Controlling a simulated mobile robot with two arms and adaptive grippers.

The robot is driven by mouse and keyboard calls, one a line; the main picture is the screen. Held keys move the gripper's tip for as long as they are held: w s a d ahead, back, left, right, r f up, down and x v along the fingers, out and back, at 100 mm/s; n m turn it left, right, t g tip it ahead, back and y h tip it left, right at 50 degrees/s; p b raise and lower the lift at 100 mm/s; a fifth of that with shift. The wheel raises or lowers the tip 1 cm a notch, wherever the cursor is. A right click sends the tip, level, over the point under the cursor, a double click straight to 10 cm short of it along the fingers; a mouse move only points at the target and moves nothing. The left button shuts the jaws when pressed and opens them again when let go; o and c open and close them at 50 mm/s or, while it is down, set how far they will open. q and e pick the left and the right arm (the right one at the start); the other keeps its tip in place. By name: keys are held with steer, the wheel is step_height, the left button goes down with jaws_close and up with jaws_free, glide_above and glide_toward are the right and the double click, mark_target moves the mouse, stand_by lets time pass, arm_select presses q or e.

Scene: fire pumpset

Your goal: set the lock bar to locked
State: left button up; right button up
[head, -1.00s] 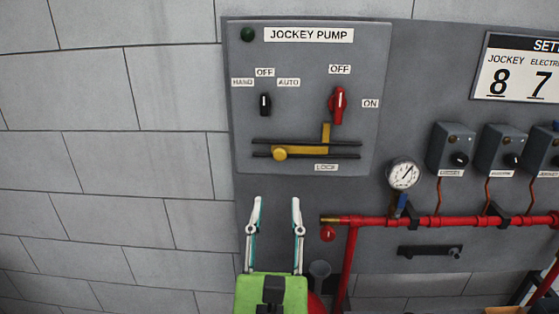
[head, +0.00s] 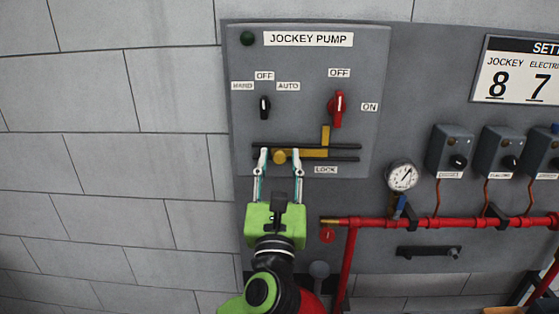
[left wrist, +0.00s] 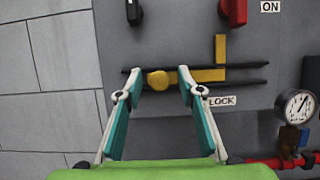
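The yellow lock bar (head: 312,153) lies in its dark rails on the grey JOCKEY PUMP panel, with a round yellow knob (head: 279,156) at its left end. Its upright tab stands just below the red switch (head: 338,108), whose handle is upright at OFF. A LOCK label (head: 326,170) is below the rails at the right. My left gripper (head: 279,154) is open, its fingers on either side of the knob. In the left wrist view the knob (left wrist: 157,81) shows between the spread fingertips (left wrist: 158,82); contact cannot be told. My right gripper is not in view.
A black HAND/OFF/AUTO selector (head: 265,107) is above the bar's left end. A pressure gauge (head: 402,176) and a red pipe (head: 440,221) are to the right and below. The block wall at left is clear.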

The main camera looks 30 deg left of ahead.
arm_select(q)
jaws_close()
steer(key=shift+w+d, duration=0.6)
steer(key=shift+d, duration=0.35)
steer(key=shift+w+d, duration=0.55)
steer(key=shift+d, duration=0.4)
steer(key=shift+s, duration=0.1)
steer(key=shift+a, duration=0.1)
steer(key=shift+c, duration=2)
jaws_free()
steer(key=o, duration=0.4)
steer(key=shift+d, duration=0.2)
